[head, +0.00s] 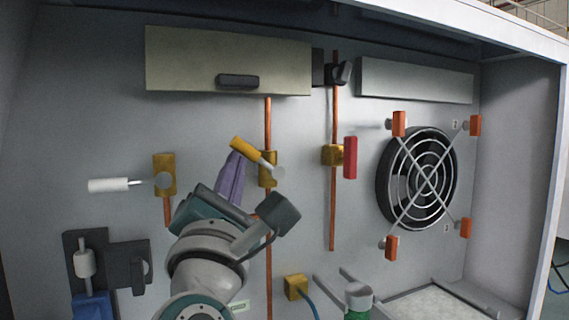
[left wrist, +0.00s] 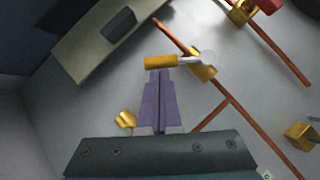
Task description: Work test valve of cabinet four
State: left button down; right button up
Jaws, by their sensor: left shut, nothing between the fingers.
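A valve with a yellow handle (head: 250,149) sits on a brass body (head: 267,170) on a vertical copper pipe. The handle slants down to the right in the head view, ending at a round grey pivot. My left gripper (head: 235,158) has its purple fingers shut and empty, tips just below the handle. In the left wrist view the fingertips (left wrist: 160,74) end right at the yellow handle (left wrist: 160,62); I cannot tell whether they touch it. A white-handled valve (head: 108,185) is to the left and a red-handled valve (head: 350,157) to the right. My right gripper is out of view.
A fan with a wire guard (head: 420,175) and orange corner mounts is on the right. A beige box (head: 225,60) with a black handle is above. A brass fitting (head: 296,287) with a blue hose is low. A dark bracket (head: 125,268) is lower left. The cabinet frame (head: 548,190) bounds the right.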

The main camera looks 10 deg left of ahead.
pick_arm(q)
jog(key=w+d+r+m+g+h+p, duration=0.2)
jog(key=m+p, duration=0.8)
jog(key=p, duration=0.8)
jog(key=shift+d+r+g+h+p, duration=0.35)
jog(key=shift+d+r+g+h, duration=0.3)
jog(key=shift+r+g+h, duration=0.75)
jog(key=shift+w+r+t, duration=0.1)
jog(key=shift+r+t, duration=0.15)
jog(key=shift+t, duration=0.15)
jog(key=shift+y, duration=0.4)
